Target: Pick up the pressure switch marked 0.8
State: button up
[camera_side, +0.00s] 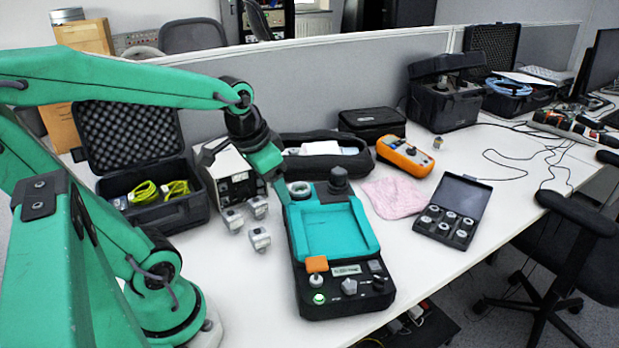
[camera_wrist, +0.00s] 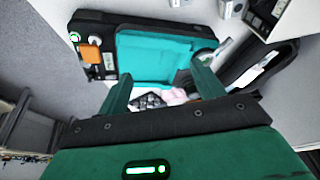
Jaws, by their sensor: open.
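Three small grey-white block-shaped parts, which look like pressure switches, stand on the table left of the black and teal device: one at the left (camera_side: 232,220), one behind it (camera_side: 258,206) and one nearer the front (camera_side: 260,239). Their markings are too small to read, so I cannot tell which is 0.8. At the top edge of the wrist view a similar part (camera_wrist: 226,8) is partly cut off. My gripper (camera_side: 284,192) is near the far left corner of the device. In the wrist view its two fingers (camera_wrist: 162,70) are apart with nothing held between them.
The device (camera_side: 375,250) has a teal tray and knobs. A foam-lined case (camera_side: 170,212) and a meter box (camera_side: 230,180) stand left and behind. A pink cloth (camera_side: 394,197), an orange multimeter (camera_side: 404,157) and an open case of round parts (camera_side: 465,195) lie right.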

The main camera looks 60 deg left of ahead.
jog(key=a+f+g, duration=0.2)
jog(key=a+f, duration=0.4)
jog(key=a, duration=0.4)
jog(key=g+h, duration=0.1)
jog(key=g, duration=0.1)
send_over(232, 215)
jog(key=shift+n, duration=0.3)
notch_tip(232, 215, down, 7)
jog(key=shift+s+f, duration=0.1)
jog(key=shift+d+f, duration=0.1)
jog(key=shift+f, duration=1.15)
jog(key=shift+f, duration=2.6)
jog(key=shift+c, duration=0.5)
jog(key=c, duration=1.1)
